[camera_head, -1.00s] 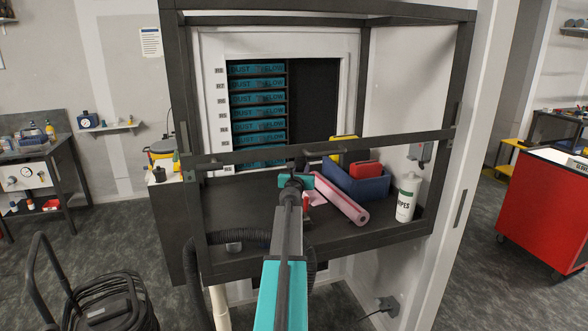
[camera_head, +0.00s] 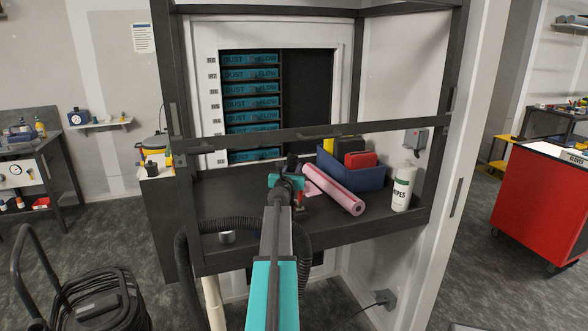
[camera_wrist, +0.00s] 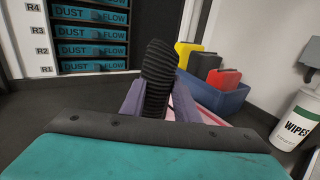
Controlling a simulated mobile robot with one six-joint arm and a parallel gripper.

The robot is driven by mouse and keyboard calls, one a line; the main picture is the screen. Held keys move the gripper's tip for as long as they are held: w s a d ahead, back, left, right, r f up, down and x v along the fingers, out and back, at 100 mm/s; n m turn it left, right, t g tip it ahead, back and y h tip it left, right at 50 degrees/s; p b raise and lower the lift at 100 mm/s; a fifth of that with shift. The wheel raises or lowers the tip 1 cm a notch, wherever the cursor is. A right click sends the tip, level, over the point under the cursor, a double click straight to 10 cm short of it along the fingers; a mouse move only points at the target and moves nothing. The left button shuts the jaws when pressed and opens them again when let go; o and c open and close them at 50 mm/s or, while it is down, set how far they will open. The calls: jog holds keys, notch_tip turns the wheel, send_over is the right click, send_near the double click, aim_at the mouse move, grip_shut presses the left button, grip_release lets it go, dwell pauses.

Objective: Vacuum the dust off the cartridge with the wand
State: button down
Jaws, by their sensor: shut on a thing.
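Several teal cartridges labelled DUST FLOW (camera_head: 250,88) fill the left column of the rack. They also show in the wrist view (camera_wrist: 92,50), beside labels R1 to R4. I see no dust on their fronts and cannot tell which one is meant. My gripper (camera_head: 285,183) is out over the dark bench, in front of and below the rack. In the wrist view its two fingers (camera_wrist: 158,105) are shut around a black ribbed piece (camera_wrist: 160,70), apparently the wand's grip or hose. The wand's nozzle is not visible. A black ribbed hose (camera_head: 245,222) loops below my gripper.
A dark frame bar (camera_head: 390,129) crosses before the rack. The rack's right column (camera_head: 309,100) looks empty.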

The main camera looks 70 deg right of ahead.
jog(key=shift+f+b, duration=0.7)
jog(key=shift+f, duration=0.4)
jog(key=shift+f+b, duration=1.05)
jog(key=shift+f, duration=0.05)
jog(key=shift+s+a+f+b, duration=0.1)
jog(key=shift+a+f+b, duration=0.1)
jog(key=shift+f+b, duration=0.3)
jog(key=shift+w+d+f, duration=0.15)
jog(key=shift+w+d, duration=0.05)
jog(key=shift+d, duration=0.15)
jog(key=shift+w+d+f, duration=0.2)
jog(key=shift+d+f, duration=0.3)
jog(key=shift+d, duration=0.15)
jog(key=shift+s+d+r+b, duration=0.1)
jog(key=shift+d+r+b, duration=0.05)
jog(key=shift+r+b, duration=0.15)
